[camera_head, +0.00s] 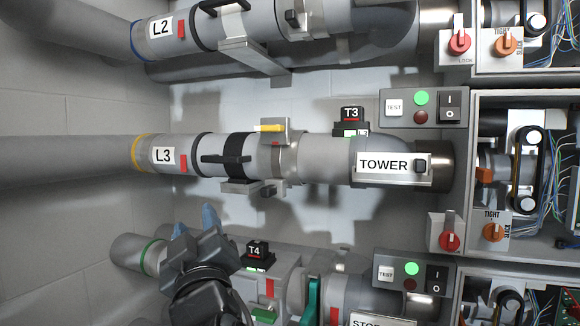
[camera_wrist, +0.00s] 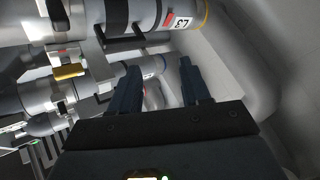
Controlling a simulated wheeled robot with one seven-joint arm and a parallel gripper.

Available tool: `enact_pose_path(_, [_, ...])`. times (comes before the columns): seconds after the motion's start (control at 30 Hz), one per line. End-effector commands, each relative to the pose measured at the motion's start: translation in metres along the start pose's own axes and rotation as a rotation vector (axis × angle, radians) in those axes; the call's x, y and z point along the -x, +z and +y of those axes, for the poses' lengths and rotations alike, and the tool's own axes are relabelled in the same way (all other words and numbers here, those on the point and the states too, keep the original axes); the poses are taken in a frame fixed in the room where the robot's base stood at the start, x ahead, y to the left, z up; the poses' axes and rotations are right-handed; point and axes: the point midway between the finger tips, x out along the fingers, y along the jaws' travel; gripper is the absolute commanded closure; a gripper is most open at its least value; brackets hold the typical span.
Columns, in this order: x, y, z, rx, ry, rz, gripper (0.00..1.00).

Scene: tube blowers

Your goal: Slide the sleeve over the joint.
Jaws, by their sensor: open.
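The L3 pipe (camera_head: 165,172) runs across the middle of the head view. It carries a black ring (camera_head: 203,154), a black band (camera_head: 240,170) and a black handle (camera_head: 226,159). I cannot tell for sure which section is the sleeve; the joint appears to be around the black band. A clamp with a yellow lever (camera_head: 270,128) stands beside it on the right. In the wrist view I see the handle (camera_wrist: 125,43) and the yellow lever (camera_wrist: 69,72). My gripper (camera_head: 196,220) is open and empty, below and in front of the L3 pipe, apart from it.
The L2 pipe (camera_head: 200,32) runs above, and a T4 pipe (camera_head: 135,252) with a green ring below. A bracket (camera_head: 245,187) sits under the L3 pipe. The TOWER elbow (camera_head: 385,150) and control boxes (camera_head: 422,106) stand at right. The wall (camera_head: 60,235) at lower left is clear.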

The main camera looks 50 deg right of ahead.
Motion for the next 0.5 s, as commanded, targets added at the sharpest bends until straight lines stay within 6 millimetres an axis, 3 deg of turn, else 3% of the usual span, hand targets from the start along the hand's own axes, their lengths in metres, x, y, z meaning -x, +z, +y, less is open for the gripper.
enact_pose_path(0.03, [-0.017, -0.022, 0.015, -0.016, 0.049, -0.008, 0.53])
enact_pose_path(0.2, [-0.055, -0.075, 0.065, -0.058, 0.199, -0.071, 0.53])
enact_pose_path(0.5, [-0.092, -0.152, 0.169, -0.205, 0.425, -0.244, 0.53])
